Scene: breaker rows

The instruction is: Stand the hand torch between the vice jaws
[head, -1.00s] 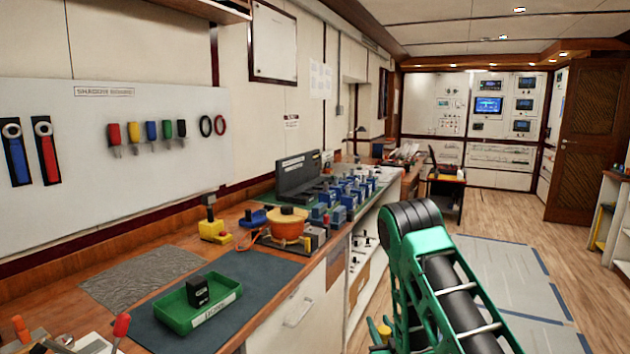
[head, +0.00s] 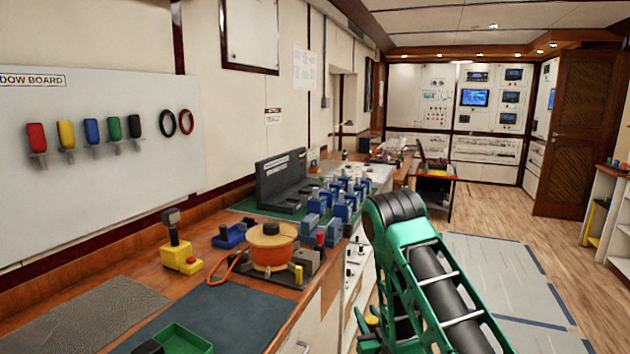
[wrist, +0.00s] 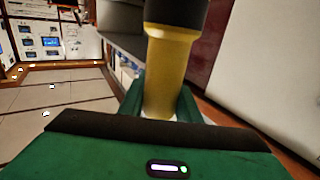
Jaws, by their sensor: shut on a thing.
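The hand torch (wrist: 168,75) shows in the wrist view as a yellow cylinder with a wide black end at the top of the picture. My gripper (wrist: 160,105) is shut on its yellow body, with a green finger on each side. The torch's outer end is cut off by the picture edge.
On the bench stand a yellow block with a dark upright handle (head: 180,250), an orange round-topped unit (head: 271,248), a small blue device (head: 230,235) and several blue units (head: 345,200). A green tray (head: 180,340) lies at the front. The floor (head: 500,265) at right is clear.

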